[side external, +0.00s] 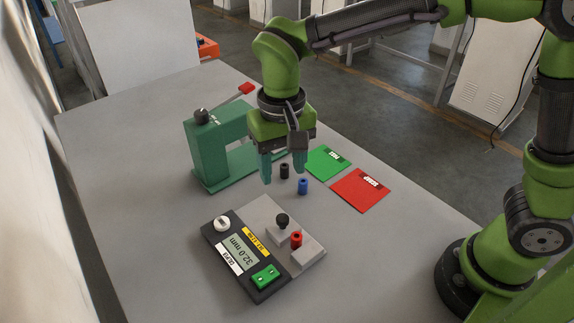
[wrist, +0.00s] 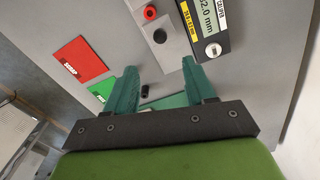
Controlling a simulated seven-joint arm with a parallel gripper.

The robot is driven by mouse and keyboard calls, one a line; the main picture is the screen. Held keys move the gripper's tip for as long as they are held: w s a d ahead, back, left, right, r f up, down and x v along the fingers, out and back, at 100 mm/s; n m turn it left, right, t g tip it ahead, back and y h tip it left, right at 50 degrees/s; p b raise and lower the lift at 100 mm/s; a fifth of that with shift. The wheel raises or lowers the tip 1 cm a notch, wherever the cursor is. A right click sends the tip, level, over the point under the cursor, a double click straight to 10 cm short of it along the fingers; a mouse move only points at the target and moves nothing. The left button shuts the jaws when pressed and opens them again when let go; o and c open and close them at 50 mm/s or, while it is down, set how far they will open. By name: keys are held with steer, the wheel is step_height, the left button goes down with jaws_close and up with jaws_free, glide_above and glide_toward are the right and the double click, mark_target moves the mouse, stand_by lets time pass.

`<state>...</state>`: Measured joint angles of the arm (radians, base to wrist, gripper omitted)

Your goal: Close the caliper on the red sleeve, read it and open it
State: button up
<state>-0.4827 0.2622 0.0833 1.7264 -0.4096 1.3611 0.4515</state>
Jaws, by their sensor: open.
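The caliper (side external: 240,262) lies on the table; its display (side external: 242,249) reads 32.0 mm. The red sleeve (side external: 296,240) stands upright on it between the sliding jaw with the black knob (side external: 282,220) and the end block (side external: 310,255); I cannot tell whether either touches it. The wrist view also shows the red sleeve (wrist: 150,12) and the black knob (wrist: 160,36). My gripper (side external: 283,177) is open and empty, pointing down above the table behind the caliper, apart from the knob and the sleeve.
A black sleeve (side external: 285,171) and a blue sleeve (side external: 303,186) stand on the table near my fingers. A green card (side external: 325,161) and a red card (side external: 360,190) lie to the right. A green press (side external: 207,157) with a red-ended lever stands at left.

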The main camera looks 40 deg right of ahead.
mark_target(283, 219)
step_height(283, 219, down, 14)
steer(key=shift+f, duration=0.25)
jaws_close()
stand_by(0.4)
